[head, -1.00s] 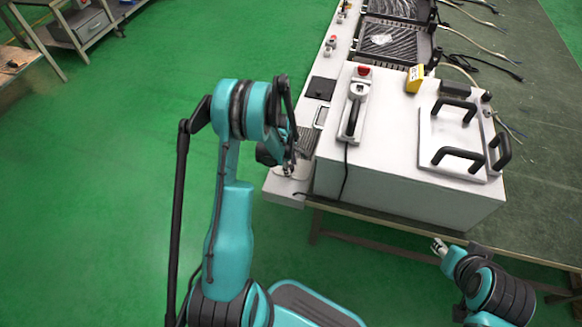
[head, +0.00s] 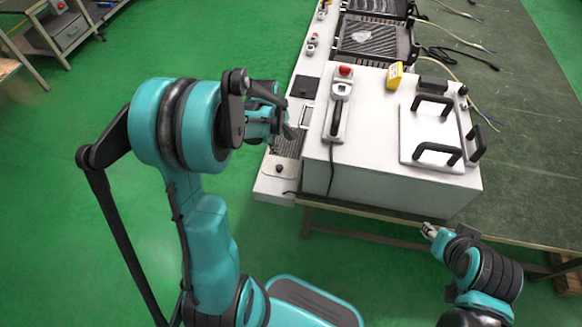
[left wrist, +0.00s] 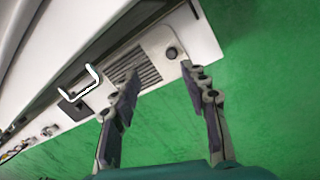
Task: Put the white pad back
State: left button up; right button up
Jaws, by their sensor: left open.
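A small pale pad with a dark round knob (head: 279,169) lies flat at the near end of the narrow white strip (head: 270,192), left of the big white box. The knob (left wrist: 171,53) also shows in the left wrist view, beside a slotted grille. My left gripper (head: 287,130) is above the strip, beyond the knob. In the left wrist view its two fingers (left wrist: 160,105) are wide apart with nothing between them. A larger white plate with black handles (head: 432,135) lies on the box. My right gripper (head: 429,230) is low in front of the bench; its jaws are too small to judge.
The white box (head: 375,185) carries a black-handled device (head: 337,112), a red button (head: 345,71) and a yellow block (head: 395,76). A white bracket-shaped handle (left wrist: 83,84) stands on the strip. Green floor lies open left of the bench.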

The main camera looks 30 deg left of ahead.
pick_arm(q)
jog(key=s+d+r+m+t, duration=0.4)
jog(key=s+d+r+m, duration=0.8)
jog(key=s+m, duration=0.4)
jog(key=shift+s+d+r+t+y, duration=0.3)
jog(key=shift+d+r+t, duration=0.1)
jog(key=shift+r, duration=0.25)
